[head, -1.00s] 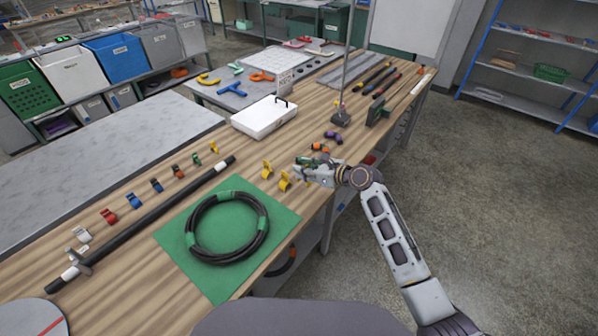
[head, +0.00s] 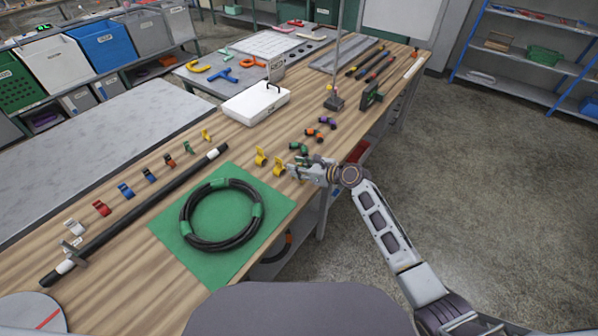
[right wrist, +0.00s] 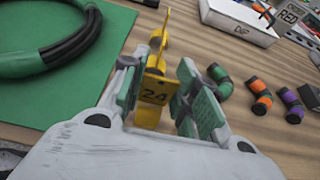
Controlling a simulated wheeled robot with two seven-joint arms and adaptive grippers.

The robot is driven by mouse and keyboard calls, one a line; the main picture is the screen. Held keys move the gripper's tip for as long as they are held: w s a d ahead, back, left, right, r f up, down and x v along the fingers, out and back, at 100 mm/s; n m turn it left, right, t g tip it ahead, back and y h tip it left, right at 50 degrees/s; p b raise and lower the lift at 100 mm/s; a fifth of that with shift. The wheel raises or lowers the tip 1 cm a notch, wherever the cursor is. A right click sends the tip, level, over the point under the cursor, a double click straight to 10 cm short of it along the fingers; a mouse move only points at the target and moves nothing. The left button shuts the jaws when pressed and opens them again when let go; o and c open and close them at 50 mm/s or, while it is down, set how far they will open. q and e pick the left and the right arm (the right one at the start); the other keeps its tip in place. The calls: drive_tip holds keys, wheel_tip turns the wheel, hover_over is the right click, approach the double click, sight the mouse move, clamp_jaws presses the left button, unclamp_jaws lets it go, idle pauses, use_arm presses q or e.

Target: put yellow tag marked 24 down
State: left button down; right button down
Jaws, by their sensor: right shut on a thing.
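The yellow tag marked 24 (right wrist: 155,90) sits between the two green-padded fingers of my right gripper (right wrist: 165,95) in the right wrist view, its number facing the camera. My right gripper (head: 294,171) is shut on it, low over the table's right edge. More yellow shows just beyond the plate; I cannot tell whether it is all one piece. In the head view two yellow tags (head: 261,157) stand left of the fingertips, the nearer one (head: 279,166) close beside them. Whether the held tag touches the wood is hard to tell. My left gripper is out of view.
A coiled black hose (head: 187,214) lies on a green mat (head: 270,201) left of the gripper. A row of coloured tags (head: 126,190) stands beyond a long black bar (head: 150,202). Green, orange and purple pieces (head: 313,133) lie behind the gripper. A white case (head: 255,106) stands farther back.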

drive_tip(key=shift+f, duration=1)
drive_tip(key=shift+f, duration=0.15)
drive_tip(key=c, duration=1.1)
unclamp_jaws()
drive_tip(key=v, duration=1.2)
